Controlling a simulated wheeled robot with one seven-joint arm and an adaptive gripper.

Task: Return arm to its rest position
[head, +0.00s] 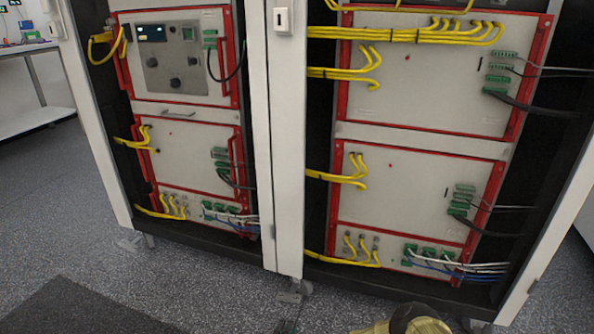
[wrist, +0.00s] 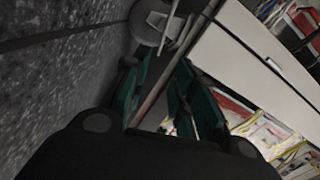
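My gripper (wrist: 156,80) shows in the wrist view, with its dark body across the bottom and two dark green fingers reaching up. The fingers stand apart, with no object held between them. The tilted floor (wrist: 50,90) fills the left side of that view. The white cabinet frame (wrist: 250,50) and red-edged panels (wrist: 250,125) lie at the right, beyond the fingers. The gripper cannot be made out in the head view.
The battery cycler cabinet (head: 286,150) fills most of the head view, with red-framed modules, yellow cables (head: 400,35) and green connectors. A dark mat (head: 80,308) lies on the floor at lower left. A white table (head: 30,120) stands at far left. Open floor shows between.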

